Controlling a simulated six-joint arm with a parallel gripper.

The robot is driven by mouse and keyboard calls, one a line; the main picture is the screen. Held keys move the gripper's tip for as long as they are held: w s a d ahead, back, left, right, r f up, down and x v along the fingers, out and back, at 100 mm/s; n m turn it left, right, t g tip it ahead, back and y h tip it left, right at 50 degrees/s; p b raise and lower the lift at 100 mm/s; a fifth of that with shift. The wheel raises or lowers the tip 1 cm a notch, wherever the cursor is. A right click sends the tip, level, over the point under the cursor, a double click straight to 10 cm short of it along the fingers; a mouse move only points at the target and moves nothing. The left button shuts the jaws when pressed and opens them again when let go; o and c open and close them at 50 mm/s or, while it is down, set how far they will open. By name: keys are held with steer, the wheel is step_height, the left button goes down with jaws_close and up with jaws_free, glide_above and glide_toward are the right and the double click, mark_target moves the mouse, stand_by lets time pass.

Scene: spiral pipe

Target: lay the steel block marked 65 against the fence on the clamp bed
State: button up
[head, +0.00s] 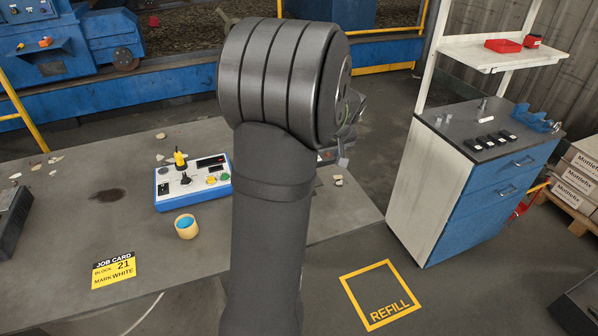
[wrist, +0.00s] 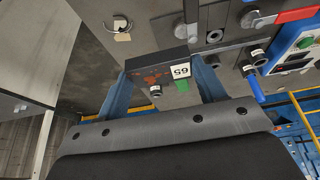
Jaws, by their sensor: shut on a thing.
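In the wrist view, the dark steel block (wrist: 150,62) carries a white label reading 65, upside down in the picture. It sits between the two blue fingers of my gripper (wrist: 163,84), which is shut on it. The clamp bed (wrist: 225,47) appears as a grey plate with dark bars beyond the block. One dark upright bar (wrist: 190,18), possibly the fence, stands close to the block's label end. I cannot tell whether block and bar touch. In the head view, my arm hides the block and most of the bed.
A red-handled lever (wrist: 285,17) and a blue-handled lever (wrist: 252,85) stick out near the bed. A job card (head: 114,269) reads block 21, mark white. A blue cabinet (head: 480,190) stands right.

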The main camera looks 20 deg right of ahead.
steer(key=w+a+f, duration=0.1)
steer(key=w+f, duration=0.1)
steer(key=w+a+f, duration=0.2)
steer(key=w, duration=0.1)
steer(key=w+a+f, duration=0.1)
steer(key=w+a, duration=0.1)
steer(key=w, duration=0.1)
steer(key=shift+f, duration=2.35)
steer(key=shift+f, duration=0.1)
steer(key=o, duration=1.3)
steer(key=shift+c, duration=0.2)
steer(key=shift+s+r, duration=0.15)
steer(key=shift+r, duration=0.3)
steer(key=v, duration=1.1)
